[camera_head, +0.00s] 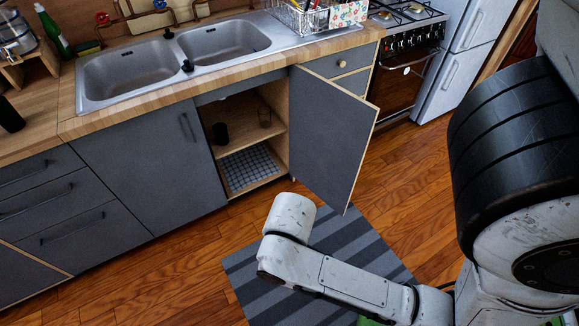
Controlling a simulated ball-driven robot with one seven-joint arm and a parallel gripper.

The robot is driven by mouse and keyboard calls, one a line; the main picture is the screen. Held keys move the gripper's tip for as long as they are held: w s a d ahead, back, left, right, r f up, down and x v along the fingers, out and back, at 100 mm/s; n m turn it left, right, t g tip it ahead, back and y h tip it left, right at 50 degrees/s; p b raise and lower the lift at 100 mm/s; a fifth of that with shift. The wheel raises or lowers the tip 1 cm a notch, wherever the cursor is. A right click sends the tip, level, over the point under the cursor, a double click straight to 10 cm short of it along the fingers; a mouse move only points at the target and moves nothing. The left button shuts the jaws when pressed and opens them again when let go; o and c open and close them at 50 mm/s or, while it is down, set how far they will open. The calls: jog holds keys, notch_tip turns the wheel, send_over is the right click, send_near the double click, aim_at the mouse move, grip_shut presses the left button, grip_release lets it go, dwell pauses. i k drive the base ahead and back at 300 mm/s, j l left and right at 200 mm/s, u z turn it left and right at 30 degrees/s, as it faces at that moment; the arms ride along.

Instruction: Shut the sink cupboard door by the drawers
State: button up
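The sink cupboard has two grey doors below the counter. The right door (326,136) stands wide open, swung out into the room from its right side, beside a small drawer (340,64) with a round knob. The left door (158,165) is shut and has a dark bar handle near its upper right. It adjoins a stack of grey drawers (50,215). The open cupboard (268,108) shows a shelf with a dark cup and a glass, and a checkered mat below. My arm's pale link is in front of the open door's lower edge in the picture; my gripper does not show.
A striped grey rug (350,245) lies on the wood floor in front of the cupboard, partly under my arm in view. A double sink (180,65), bottle (52,30) and dish rack (300,16) are on the counter. A stove (405,65) and fridge (455,65) stand right.

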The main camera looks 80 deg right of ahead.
aim_at(331, 127)
jog(key=k+l+u, duration=0.15)
jog(key=l, duration=0.25)
jog(key=k+l+u, duration=0.1)
jog(key=l, duration=0.25)
jog(key=k+l+u, duration=0.15)
jog(key=l, duration=0.2)
jog(key=k+l+u, duration=0.1)
jog(key=l, duration=0.25)
jog(key=k+l, duration=0.25)
jog(key=l, duration=0.15)
jog(key=k+l, duration=0.25)
jog(key=l, duration=0.2)
jog(key=k+l, duration=0.2)
jog(key=l, duration=0.2)
jog(key=k+l, duration=0.25)
jog(key=l, duration=0.2)
jog(key=k+l, duration=0.25)
jog(key=l, duration=0.15)
jog(key=k+l, duration=0.25)
jog(key=l, duration=0.2)
jog(key=k+l, duration=0.25)
jog(key=l, duration=0.15)
jog(key=i+l+u, duration=0.15)
jog(key=l+u, duration=0.25)
jog(key=j, duration=0.15)
